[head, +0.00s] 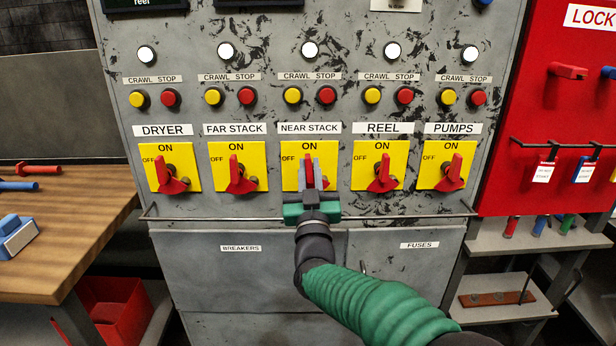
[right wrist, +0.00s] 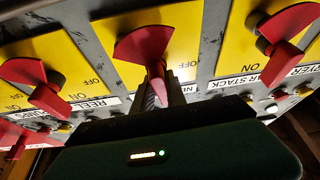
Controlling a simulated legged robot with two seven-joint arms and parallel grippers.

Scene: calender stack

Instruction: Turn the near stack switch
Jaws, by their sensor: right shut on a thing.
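The near stack switch is a red handle (head: 308,163) on a yellow plate (head: 289,176), below the NEAR STACK label (head: 309,128). My right gripper (head: 309,178) is in front of this plate and shut on the red handle, with a finger on each side. The handle's narrow end stands about upright, toward the ON mark. The right wrist view shows the same red handle (right wrist: 145,45) with its narrow end between the fingers (right wrist: 160,92). The gripper hides the lower part of the switch in the head view. My left gripper is not in view.
Similar red switches for FAR STACK (head: 236,170) and REEL (head: 383,170) flank it closely. A thin rail (head: 240,219) crosses the cabinet below the switches. A wooden bench (head: 75,225) is at left, a red lock board (head: 545,110) at right.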

